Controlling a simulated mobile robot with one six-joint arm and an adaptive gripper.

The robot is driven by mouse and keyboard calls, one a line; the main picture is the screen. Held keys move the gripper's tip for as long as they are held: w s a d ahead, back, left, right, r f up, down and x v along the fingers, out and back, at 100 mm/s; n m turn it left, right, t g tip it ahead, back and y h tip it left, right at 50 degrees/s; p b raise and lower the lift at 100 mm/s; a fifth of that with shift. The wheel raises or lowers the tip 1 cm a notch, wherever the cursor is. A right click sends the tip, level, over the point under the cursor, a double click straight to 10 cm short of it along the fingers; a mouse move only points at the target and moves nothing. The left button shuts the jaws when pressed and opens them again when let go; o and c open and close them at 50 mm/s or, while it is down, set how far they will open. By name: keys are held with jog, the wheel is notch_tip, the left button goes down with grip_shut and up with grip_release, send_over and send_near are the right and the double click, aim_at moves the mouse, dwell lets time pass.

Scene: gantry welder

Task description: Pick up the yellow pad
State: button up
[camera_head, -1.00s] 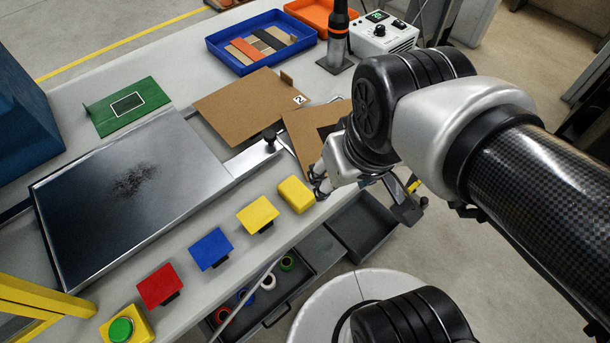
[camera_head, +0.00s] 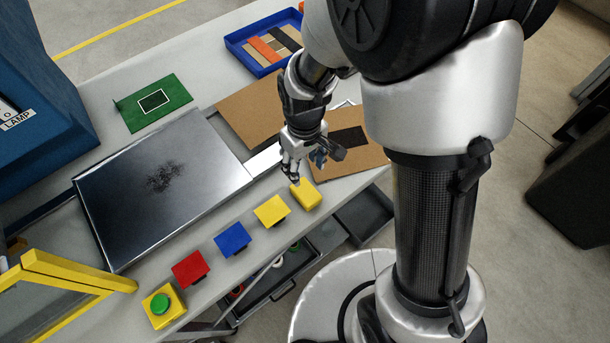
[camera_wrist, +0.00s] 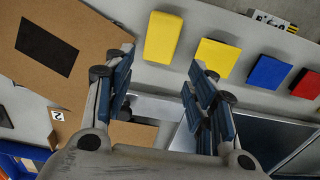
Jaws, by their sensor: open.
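One is a plain yellow block (camera_head: 308,196), the other a flat yellow square (camera_head: 271,209) on a dark support; I cannot tell which is the pad. My gripper (camera_head: 293,176) is open and points down, just behind the yellow block in the head view, with its tips close to it. In the wrist view my gripper (camera_wrist: 160,62) has its fingers spread with nothing held. The yellow block (camera_wrist: 163,36) shows ahead of the gap between them, and the yellow square (camera_wrist: 216,57) lies just past the right finger.
A blue square (camera_head: 232,238), a red square (camera_head: 190,269) and a green button on a yellow box (camera_head: 163,306) continue the row. A dark metal plate (camera_head: 200,190), cardboard sheets (camera_head: 362,160), a green sheet (camera_head: 152,102) and a blue tray (camera_head: 232,45) lie behind.

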jog(key=b, duration=0.2)
send_over(306, 191)
jog(key=f, duration=0.8)
jog(key=shift+w+a, duration=0.15)
jog(key=shift+w, duration=0.15)
jog(key=f, duration=0.3)
jog(key=f+b, duration=0.1)
jog(key=f, duration=0.1)
jog(key=shift+s+f, duration=0.1)
jog(key=shift+s, duration=0.25)
jog(key=shift+c, duration=0.6)
jog(key=c, duration=0.4)
